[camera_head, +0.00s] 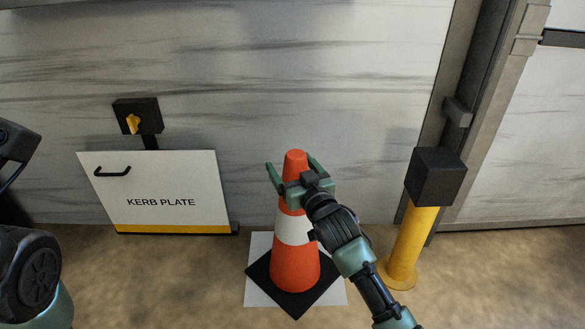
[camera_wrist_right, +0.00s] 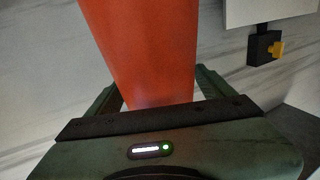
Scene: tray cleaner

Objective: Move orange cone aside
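The orange cone (camera_head: 294,262) with a white band stands upright on its black square base (camera_head: 297,306), on a pale square on the floor. My right gripper (camera_head: 291,166) is at the cone's top, with its green fingers apart on either side of the tip. In the right wrist view the orange cone (camera_wrist_right: 145,50) rises between the two fingers, which look open around it. Whether either finger touches the cone is hard to tell. My left gripper is not in view; only part of that arm shows at the left edge.
A white KERB PLATE panel (camera_head: 160,185) with a black handle stands against the wall at left, below a black box with a yellow knob (camera_head: 132,124). A yellow post (camera_head: 412,245) with a black top stands close to the right. Floor is open between panel and cone.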

